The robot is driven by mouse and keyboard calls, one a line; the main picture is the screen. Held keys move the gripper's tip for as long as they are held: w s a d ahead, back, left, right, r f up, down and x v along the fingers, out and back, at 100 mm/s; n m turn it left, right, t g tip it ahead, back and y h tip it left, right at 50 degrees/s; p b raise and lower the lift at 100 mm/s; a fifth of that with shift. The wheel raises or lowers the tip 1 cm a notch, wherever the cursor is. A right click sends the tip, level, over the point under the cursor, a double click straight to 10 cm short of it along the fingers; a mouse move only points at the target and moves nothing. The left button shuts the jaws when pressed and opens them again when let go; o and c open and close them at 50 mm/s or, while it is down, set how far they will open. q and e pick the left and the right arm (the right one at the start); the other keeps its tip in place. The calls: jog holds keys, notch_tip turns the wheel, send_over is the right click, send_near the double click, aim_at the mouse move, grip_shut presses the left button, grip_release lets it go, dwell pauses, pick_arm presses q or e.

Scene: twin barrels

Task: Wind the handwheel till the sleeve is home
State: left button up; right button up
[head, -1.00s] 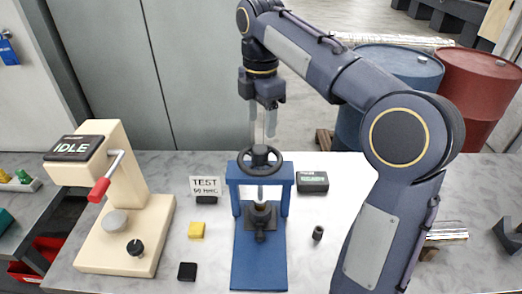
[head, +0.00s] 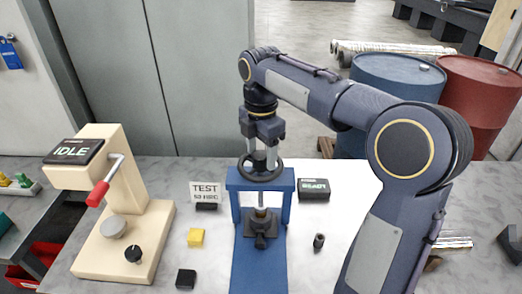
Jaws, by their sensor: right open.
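The blue press (head: 262,262) stands on the bench in the middle of the head view. Its black handwheel (head: 246,175) lies flat above the top crossbar. My right gripper (head: 262,165) points straight down at the handwheel, its two pale fingers apart. The fingertips are at the wheel, over its hub; I cannot tell whether they touch it. Below the crossbar, a pale screw or ram (head: 261,197) reaches down to a dark block (head: 261,225) on the press base. I cannot tell the sleeve apart from these parts. My left gripper is not in view.
A cream tester (head: 130,215) with a red-handled lever and an IDLE display stands at left. Two barrels stand behind.

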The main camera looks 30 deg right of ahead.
jog(key=c, duration=1)
